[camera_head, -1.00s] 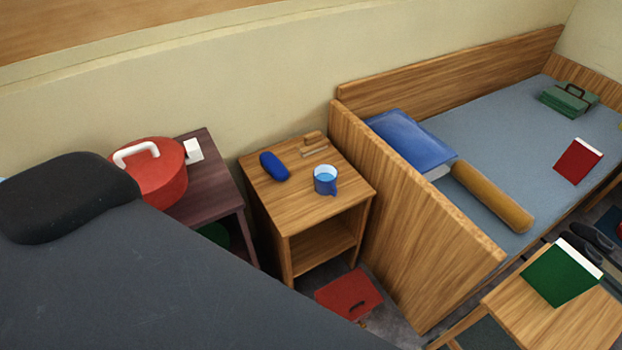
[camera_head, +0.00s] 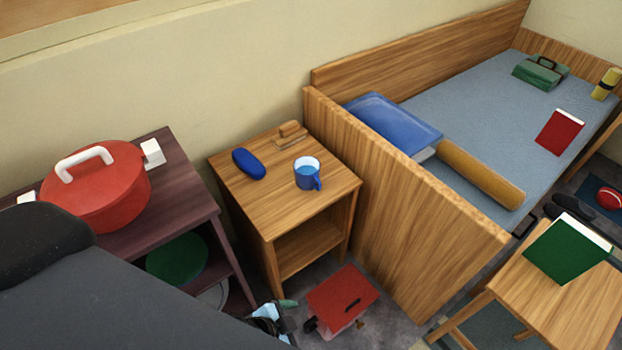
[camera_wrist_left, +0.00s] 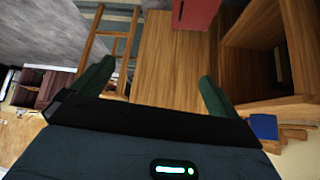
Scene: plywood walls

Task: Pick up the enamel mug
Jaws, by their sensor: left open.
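The blue enamel mug (camera_head: 307,176), pale inside, stands upright on the small wooden bedside table (camera_head: 262,207). Its handle points toward the front right. My left gripper (camera_wrist_left: 156,72) shows in the left wrist view with its two green fingers wide apart and nothing between them. A wooden panel shows beyond the fingers. I cannot make out the mug in that view. My dark arm fills the lower left of the head view, and the left fingers cannot be made out there. My right gripper is not in view.
A blue oval case (camera_head: 248,164) and a small wooden brush-like item (camera_head: 291,133) share the tabletop. A red pot (camera_head: 100,190) stands on the dark table at left. The bed's wooden end panel (camera_head: 400,215) rises close on the right. A red box (camera_head: 342,297) lies on the floor.

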